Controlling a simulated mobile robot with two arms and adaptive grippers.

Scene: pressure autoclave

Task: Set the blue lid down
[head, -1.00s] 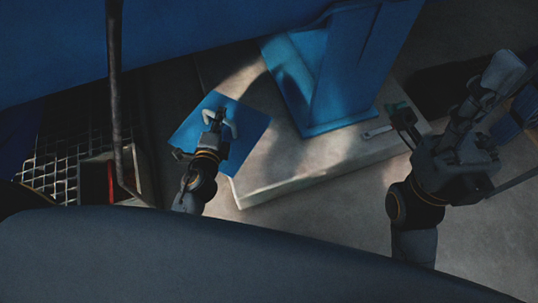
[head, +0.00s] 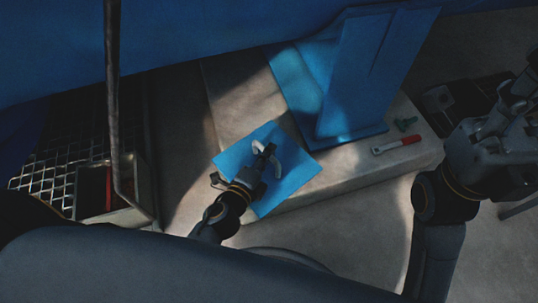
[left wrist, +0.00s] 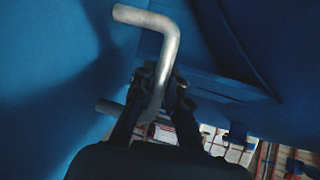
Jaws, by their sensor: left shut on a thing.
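The blue lid (head: 236,160) is a flat square plate in the head view, over the front part of the pale plinth (head: 345,187). Its pale bent handle (head: 287,161) stands up from its middle. My left gripper (head: 267,158) is shut on that handle. In the left wrist view the fingers (left wrist: 156,84) close around the grey bent bar (left wrist: 168,45), with the lid's blue face (left wrist: 50,75) to the left. I cannot tell whether the lid touches the plinth. My right gripper (head: 520,95) is at the right edge, its fingers unclear in the dark.
A blue upright support (head: 360,80) stands on the plinth behind the lid. A metal grating (head: 62,165) is at the left. A dark pole (head: 114,90) hangs in front.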

